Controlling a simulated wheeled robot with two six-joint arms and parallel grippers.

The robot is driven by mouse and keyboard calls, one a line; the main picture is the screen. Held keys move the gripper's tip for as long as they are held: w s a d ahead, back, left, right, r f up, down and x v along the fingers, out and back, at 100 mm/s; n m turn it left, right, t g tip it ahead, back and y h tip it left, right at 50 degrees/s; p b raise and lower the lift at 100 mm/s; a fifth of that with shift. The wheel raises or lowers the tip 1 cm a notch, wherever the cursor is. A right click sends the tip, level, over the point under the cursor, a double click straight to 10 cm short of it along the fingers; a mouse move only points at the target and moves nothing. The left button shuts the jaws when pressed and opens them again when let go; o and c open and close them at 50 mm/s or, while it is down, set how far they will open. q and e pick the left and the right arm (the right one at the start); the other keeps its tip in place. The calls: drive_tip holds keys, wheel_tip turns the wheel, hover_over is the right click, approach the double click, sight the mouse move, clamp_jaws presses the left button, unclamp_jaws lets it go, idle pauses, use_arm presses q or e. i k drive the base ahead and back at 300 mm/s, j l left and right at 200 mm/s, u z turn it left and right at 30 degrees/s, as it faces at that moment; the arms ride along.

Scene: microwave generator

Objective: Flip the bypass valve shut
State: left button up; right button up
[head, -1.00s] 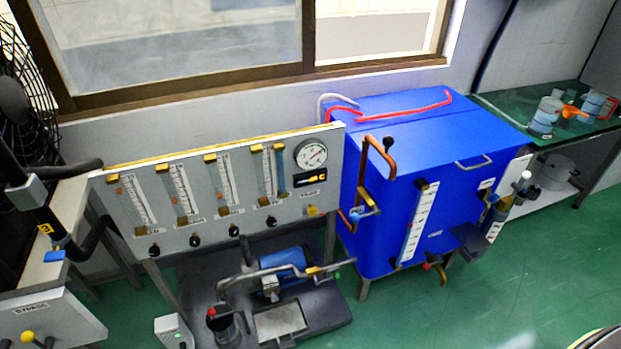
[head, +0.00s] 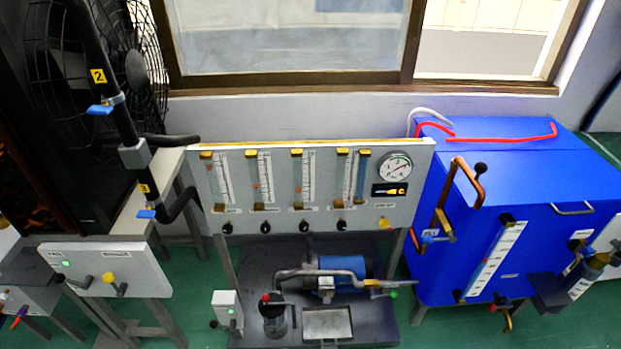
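No label that I can read names the bypass valve, so I cannot tell which valve it is. A blue-handled valve (head: 101,109) sits on the black pipe by tag 2, and another blue handle (head: 146,213) is by tag 3. The blue tank's copper pipe has a blue-handled valve (head: 432,238) at its left side. A green handle (head: 393,294) ends the pump's grey pipe, and a red knob (head: 266,297) tops a dark fitting left of the pump. Neither of my grippers is in view.
A grey flowmeter panel (head: 327,181) with a round gauge (head: 395,167) stands in the middle. The blue tank (head: 470,220) is at right, and a black fan (head: 135,75) at back left. A grey box (head: 106,268) stands at lower left. Green floor (head: 190,320) shows between the stands.

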sight(107, 278)
drive_tip(key=u, duration=1.4)
